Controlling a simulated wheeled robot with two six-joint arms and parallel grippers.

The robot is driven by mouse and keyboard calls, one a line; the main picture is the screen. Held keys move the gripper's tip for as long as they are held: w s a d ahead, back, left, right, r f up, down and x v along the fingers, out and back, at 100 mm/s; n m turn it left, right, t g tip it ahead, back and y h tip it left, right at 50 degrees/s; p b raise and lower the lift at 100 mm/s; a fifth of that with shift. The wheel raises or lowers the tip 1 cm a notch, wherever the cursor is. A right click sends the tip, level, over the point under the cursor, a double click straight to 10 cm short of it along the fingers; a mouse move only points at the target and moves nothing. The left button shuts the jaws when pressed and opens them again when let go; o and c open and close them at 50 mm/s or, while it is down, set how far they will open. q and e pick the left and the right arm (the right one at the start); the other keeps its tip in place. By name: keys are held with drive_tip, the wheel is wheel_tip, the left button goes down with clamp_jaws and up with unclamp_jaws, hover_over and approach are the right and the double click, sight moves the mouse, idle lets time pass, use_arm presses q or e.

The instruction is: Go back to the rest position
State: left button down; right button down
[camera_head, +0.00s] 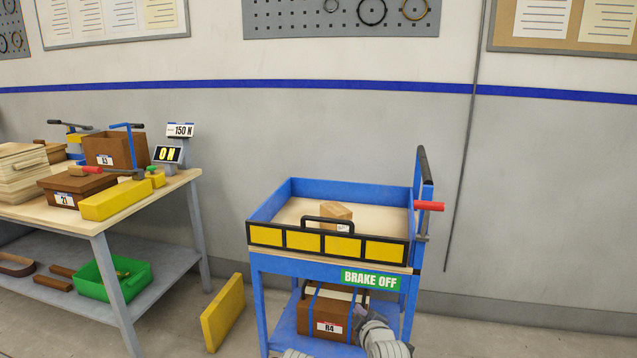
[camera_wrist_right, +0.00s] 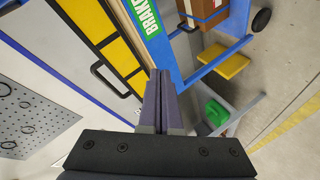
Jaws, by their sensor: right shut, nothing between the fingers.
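My right gripper (camera_head: 359,313) shows at the bottom of the head view, in front of the lower part of the blue cart (camera_head: 262,296). In the right wrist view its two fingers (camera_wrist_right: 161,76) lie together, shut and empty. A small grey piece of my other arm shows at the bottom edge of the head view; my left gripper is not visible.
A small cardboard box (camera_head: 336,211) lies in the cart's top tray. A brown box marked R4 (camera_head: 318,312) is on its lower shelf. A yellow panel (camera_head: 222,312) stands on the floor left of the cart. A loaded workbench (camera_head: 105,229) is farther left. Floor to the right is clear.

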drive_tip(key=s+a+f+m+g, duration=0.45)
drive_tip(key=s+f+g, duration=0.25)
drive_tip(key=s+f, duration=0.25)
drive_tip(key=s+f+m+g+h, duration=0.35)
drive_tip(key=s+g, duration=0.25)
drive_tip(key=s, duration=0.7)
wheel_tip(320, 180, up, 27)
drive_tip(key=p, duration=2.7)
drive_tip(key=shift+s+a+m+g+y+p, duration=0.15)
drive_tip(key=shift+s+m+g+y+p, duration=0.15)
drive_tip(key=shift+g+y+p, duration=0.1)
drive_tip(key=shift+f, duration=0.15)
